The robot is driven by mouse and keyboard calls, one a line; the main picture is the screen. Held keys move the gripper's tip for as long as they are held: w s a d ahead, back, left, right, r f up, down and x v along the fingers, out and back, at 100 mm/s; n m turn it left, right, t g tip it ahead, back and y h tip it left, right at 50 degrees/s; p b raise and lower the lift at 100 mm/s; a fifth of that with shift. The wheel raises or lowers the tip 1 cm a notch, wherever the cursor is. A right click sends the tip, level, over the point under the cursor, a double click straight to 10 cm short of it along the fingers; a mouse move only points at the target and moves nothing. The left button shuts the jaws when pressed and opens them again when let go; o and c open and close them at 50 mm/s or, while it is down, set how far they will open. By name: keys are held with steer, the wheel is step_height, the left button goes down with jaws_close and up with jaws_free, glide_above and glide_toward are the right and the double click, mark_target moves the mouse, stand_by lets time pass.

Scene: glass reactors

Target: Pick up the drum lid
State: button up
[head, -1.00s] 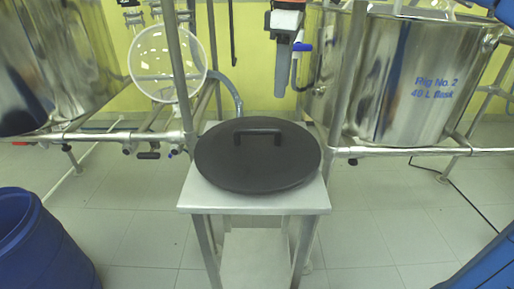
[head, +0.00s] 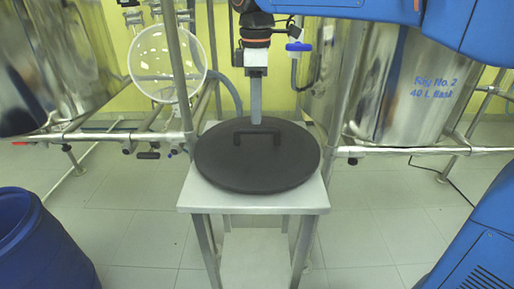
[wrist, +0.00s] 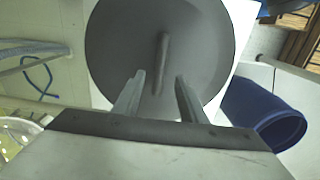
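The drum lid (head: 258,170) is a dark grey round disc with a raised bar handle (head: 257,138). It lies flat on a small pale metal table in the middle of the head view. In the wrist view the lid (wrist: 115,45) fills the upper middle, with its handle (wrist: 161,62) running lengthwise. My gripper (head: 256,122) points down over the handle in the head view. In the wrist view my gripper (wrist: 160,78) has its two fingers apart, with the near end of the handle showing between them. I cannot tell how high the fingertips are above the lid.
The table (head: 255,203) has bare edges around the lid. A blue drum (head: 40,240) stands at the lower left. Steel vessels stand on both sides, the right one (head: 425,100) marked Rig No. 2. Metal rails (head: 420,151) and a glass flask (head: 166,63) are behind.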

mark_target(257, 130)
steer(key=shift+d+f, duration=0.15)
steer(key=shift+f, duration=3.45)
steer(key=shift+c, duration=0.7)
jaws_close()
steer(key=shift+r, duration=0.1)
